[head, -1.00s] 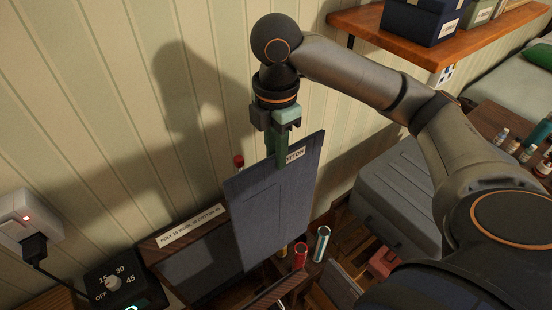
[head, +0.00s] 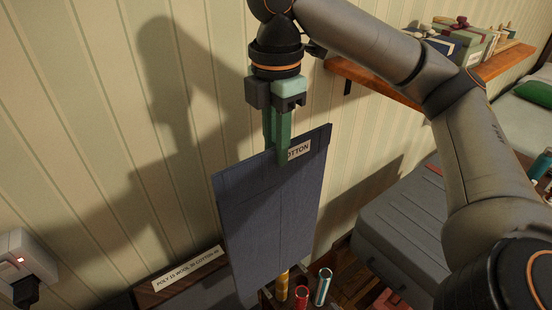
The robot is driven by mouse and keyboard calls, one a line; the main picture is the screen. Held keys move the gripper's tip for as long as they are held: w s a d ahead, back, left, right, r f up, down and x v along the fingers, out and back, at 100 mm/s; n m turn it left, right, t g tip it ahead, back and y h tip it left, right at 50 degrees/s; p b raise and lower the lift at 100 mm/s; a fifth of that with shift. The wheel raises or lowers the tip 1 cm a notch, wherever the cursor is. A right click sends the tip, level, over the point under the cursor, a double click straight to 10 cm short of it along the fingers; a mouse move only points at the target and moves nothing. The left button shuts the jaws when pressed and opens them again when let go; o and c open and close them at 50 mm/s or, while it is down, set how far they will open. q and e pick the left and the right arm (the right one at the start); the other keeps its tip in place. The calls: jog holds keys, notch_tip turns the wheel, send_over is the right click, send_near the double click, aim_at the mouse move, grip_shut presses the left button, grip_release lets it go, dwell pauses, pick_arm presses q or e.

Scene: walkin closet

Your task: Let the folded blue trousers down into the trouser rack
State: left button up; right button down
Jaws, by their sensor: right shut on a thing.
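Whether the lower edge touches anything cannot be told. My left gripper is not in view.
A yellow spool (head: 281,286), a red spool (head: 302,296) and a teal tube (head: 323,287) stand just below right of the trousers. A grey case (head: 405,235) lies to the right. A wooden shelf (head: 395,88) with boxes juts from the wall. A socket (head: 22,262) is at left.

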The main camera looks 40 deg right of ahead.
notch_tip(320, 180, up, 20)
jog(key=shift+f, duration=0.2)
dwell(0.9)
dwell(0.4)
